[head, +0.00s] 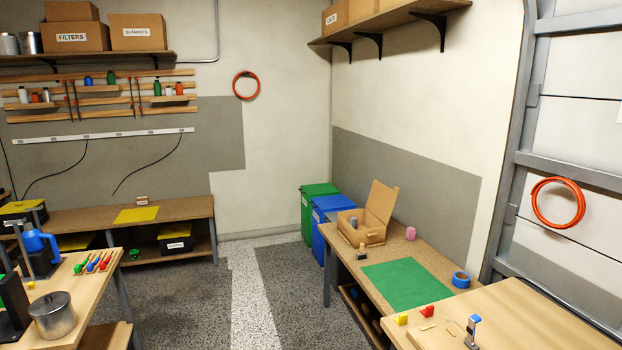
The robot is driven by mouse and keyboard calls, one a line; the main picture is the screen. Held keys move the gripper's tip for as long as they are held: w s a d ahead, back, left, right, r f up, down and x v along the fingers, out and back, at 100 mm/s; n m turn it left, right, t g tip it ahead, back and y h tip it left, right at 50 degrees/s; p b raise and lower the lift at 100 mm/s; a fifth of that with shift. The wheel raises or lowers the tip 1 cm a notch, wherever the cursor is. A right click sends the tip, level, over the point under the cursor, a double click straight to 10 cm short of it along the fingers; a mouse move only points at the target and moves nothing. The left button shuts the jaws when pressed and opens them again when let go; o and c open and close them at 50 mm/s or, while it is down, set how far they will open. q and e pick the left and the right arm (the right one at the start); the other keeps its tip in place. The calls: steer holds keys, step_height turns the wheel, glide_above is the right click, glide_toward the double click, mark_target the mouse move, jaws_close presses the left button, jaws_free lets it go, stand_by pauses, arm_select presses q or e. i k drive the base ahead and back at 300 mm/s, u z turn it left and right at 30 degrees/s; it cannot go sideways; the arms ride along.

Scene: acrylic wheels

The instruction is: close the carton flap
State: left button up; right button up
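The open cardboard carton (375,236) stands on the wooden bench along the right wall, near its far end. Its flap (382,201) stands raised and tilted back at the carton's right rear side. A small grey item shows inside the carton, but its shape is too small to tell. Neither of my grippers is in the head view.
A green mat (408,284), blue tape roll (461,280), pink item (411,233) and small dark-and-tan item (361,254) lie around the carton. Green (319,190) and blue bins (320,230) stand beside the bench. The speckled floor (200,300) is open in the middle.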

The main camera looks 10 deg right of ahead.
mark_target(382, 200)
steer(key=u, duration=0.15)
steer(key=i, duration=1.85)
steer(key=z, duration=0.9)
steer(key=i, duration=0.9)
steer(key=z, duration=0.3)
steer(key=k, duration=0.1)
steer(key=u, duration=0.05)
